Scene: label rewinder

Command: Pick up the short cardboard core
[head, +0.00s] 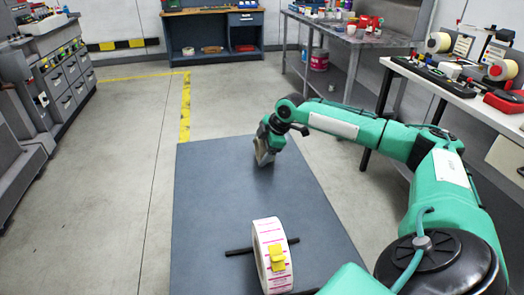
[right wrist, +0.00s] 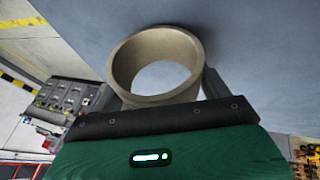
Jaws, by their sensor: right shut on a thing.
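The short cardboard core (right wrist: 122,72) is a tan, thick-walled ring in the right wrist view, with its open bore facing the camera. It sits between the two fingers of my right gripper (right wrist: 162,85), which is shut on it. In the head view my right gripper (head: 264,157) points down over the far part of the blue-grey table top (head: 215,205). The core is mostly hidden there by the fingers, and I cannot tell whether it touches the table. My left gripper is not in view.
A label roll (head: 262,250) with a yellow tab stands upright near the table's front, with a dark bar (head: 240,252) beside it. The table's left side is clear. A white bench (head: 455,92) with equipment stands at the right, grey cabinets (head: 62,85) at the left.

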